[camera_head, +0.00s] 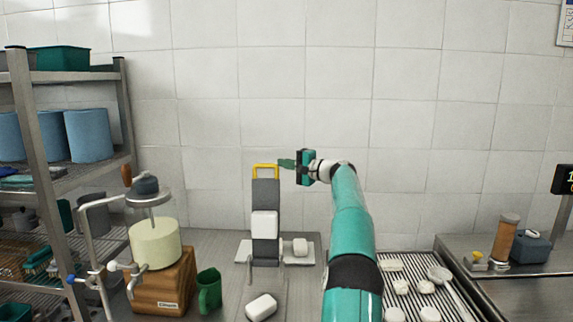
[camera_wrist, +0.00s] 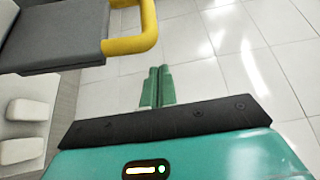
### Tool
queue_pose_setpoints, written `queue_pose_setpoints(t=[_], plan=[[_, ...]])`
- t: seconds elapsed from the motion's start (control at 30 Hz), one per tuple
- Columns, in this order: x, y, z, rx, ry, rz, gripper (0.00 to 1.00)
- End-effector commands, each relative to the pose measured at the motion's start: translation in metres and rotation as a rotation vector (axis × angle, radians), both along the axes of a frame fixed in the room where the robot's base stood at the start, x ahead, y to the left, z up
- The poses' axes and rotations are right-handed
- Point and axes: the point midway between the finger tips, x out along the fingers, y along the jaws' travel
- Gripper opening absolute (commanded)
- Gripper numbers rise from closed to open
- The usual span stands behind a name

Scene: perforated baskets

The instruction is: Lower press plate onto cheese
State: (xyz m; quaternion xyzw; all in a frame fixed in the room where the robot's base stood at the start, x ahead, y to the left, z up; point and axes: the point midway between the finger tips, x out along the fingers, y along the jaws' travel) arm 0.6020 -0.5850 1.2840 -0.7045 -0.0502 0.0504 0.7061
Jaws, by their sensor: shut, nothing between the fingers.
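A grey press plate (camera_head: 266,193) stands upright with a yellow handle (camera_head: 265,169) at its top. A white cheese block (camera_head: 264,224) shows against its lower front; whether they touch is unclear. My gripper (camera_head: 286,163) is shut and empty at handle height, just right of the handle, its fingers pointing left. In the wrist view, the grey plate (camera_wrist: 55,38) and yellow handle (camera_wrist: 140,35) lie at the upper left. The shut green fingertips (camera_wrist: 158,75) show apart from the handle there. White blocks (camera_wrist: 28,110) are at the left edge.
A pale cylinder (camera_head: 155,243) sits on a wooden block (camera_head: 163,283) under a metal disc at left, near a green mug (camera_head: 209,292). A white block (camera_head: 261,307) lies in front. A shelf rack (camera_head: 30,100) stands far left. A slatted rack (camera_head: 405,265) holds several white pieces.

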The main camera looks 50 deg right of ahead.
Motion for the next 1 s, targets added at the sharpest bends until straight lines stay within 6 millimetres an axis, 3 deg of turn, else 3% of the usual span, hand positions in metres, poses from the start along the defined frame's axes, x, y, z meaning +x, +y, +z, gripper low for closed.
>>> queue_pose_setpoints(t=[0.4, 1.0], plan=[[-0.011, 0.021, 0.0, 0.001, 0.002, -0.001, 0.0], [-0.014, 0.025, 0.0, -0.006, -0.005, -0.001, 0.0]])
